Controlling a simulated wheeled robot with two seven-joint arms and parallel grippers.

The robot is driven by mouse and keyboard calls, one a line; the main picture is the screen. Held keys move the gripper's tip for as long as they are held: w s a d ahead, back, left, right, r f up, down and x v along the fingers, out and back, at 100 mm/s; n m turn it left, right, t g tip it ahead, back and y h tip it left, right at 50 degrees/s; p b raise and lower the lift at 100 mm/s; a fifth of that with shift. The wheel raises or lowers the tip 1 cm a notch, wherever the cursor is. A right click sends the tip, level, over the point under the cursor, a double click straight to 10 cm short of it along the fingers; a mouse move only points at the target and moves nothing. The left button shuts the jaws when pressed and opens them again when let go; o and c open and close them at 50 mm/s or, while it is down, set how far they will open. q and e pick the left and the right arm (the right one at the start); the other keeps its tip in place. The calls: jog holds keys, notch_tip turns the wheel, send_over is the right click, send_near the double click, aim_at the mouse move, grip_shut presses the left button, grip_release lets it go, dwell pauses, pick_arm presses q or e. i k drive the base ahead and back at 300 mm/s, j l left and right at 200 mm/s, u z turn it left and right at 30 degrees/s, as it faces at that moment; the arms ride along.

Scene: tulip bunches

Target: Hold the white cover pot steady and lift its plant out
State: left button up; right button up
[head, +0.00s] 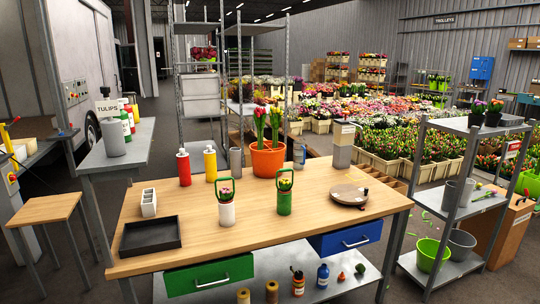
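The white cover pot (227,213) stands upright on the wooden bench, left of its middle and towards the front. A green hoop handle arches over the flowers. A green pot (284,203) with a similar plant and green hoop stands to its right, apart from it. Neither of my grippers is in view, and nothing touches the white pot.
The bench (190,228) also holds a black tray (150,236), a white divided holder (149,203), a round turntable (348,195), an orange tulip bucket (267,160), and red (184,168) and yellow (210,165) bottles. Bare wood surrounds the white pot. The green drawer (209,276) is below.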

aim_at(226, 197)
jog(key=i+u, duration=0.1)
jog(key=i, duration=0.4)
jog(key=i+l+u, duration=0.15)
jog(key=i, duration=0.35)
jog(key=i+l+u, duration=0.1)
jog(key=i, duration=0.35)
jog(key=i+l+u, duration=0.15)
jog(key=i+l, duration=0.15)
jog(key=i, duration=0.2)
